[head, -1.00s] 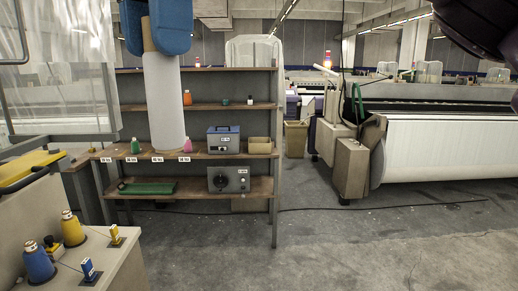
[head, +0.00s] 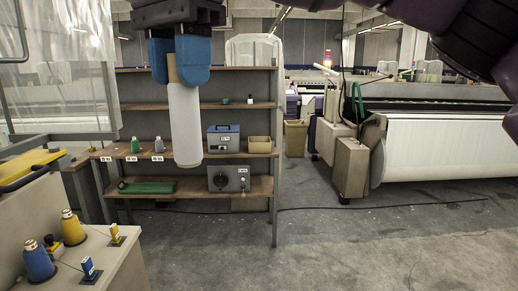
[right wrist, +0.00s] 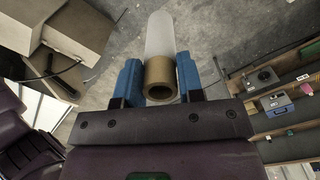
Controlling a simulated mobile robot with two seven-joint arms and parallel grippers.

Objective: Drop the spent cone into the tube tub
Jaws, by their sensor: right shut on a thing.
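My right gripper (head: 178,68), with blue fingers, is shut on a long white cone (head: 184,125) with a brown tube end. In the head view it hangs roughly upright in front of the shelf rack, its lower end in mid-air. In the right wrist view the cone (right wrist: 159,38) points away between the blue fingers, with the hollow brown end toward the camera. A tan open-topped bin (head: 296,138), possibly the tube tub, stands on the floor right of the rack; its inside is hidden. My left gripper is not in view.
The shelf rack (head: 274,205) holds small cones, two boxed instruments and a green tray (head: 147,187). A creel table (head: 125,270) with yellow and blue cones stands at lower left. A loom with a white roll (head: 440,148) is at right.

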